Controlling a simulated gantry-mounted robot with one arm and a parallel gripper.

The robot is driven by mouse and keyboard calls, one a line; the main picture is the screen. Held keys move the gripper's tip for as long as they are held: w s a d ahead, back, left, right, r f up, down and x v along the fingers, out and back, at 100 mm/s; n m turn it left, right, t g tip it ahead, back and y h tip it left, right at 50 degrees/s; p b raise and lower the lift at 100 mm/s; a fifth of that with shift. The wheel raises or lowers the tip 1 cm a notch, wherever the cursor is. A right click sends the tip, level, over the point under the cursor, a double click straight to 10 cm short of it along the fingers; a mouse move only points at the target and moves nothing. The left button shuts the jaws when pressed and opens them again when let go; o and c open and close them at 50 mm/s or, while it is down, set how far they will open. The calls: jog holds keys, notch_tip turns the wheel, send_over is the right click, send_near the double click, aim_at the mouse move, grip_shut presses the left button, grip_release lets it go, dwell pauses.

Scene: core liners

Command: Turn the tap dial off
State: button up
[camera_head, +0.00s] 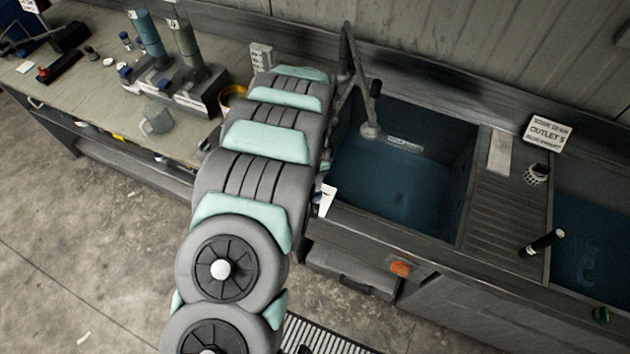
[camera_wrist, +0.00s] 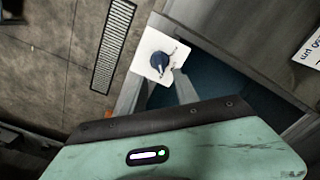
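The tap dial (camera_wrist: 159,62) is a dark blue pointed knob on a white square plate, at the upper middle of the wrist view. In the head view, a white plate with a small blue part (camera_head: 325,200) shows at the sink's front left, partly hidden by my arm. The mint-green and black wrist housing fills the bottom of the wrist view, below the dial. My arm hides the gripper in the head view. The tap (camera_head: 350,75) rises behind the blue basin.
The blue basin (camera_head: 400,178) lies right of my arm, with a ribbed drainer (camera_head: 500,185) beyond it. A black cylinder (camera_head: 541,242) and a small sign (camera_head: 549,133) are on the right. A bench (camera_head: 75,90) with bottles and a glass beaker (camera_head: 156,119) stands left. A floor grate (camera_wrist: 113,45) lies below.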

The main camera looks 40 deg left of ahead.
jog(key=shift+r, duration=1.1)
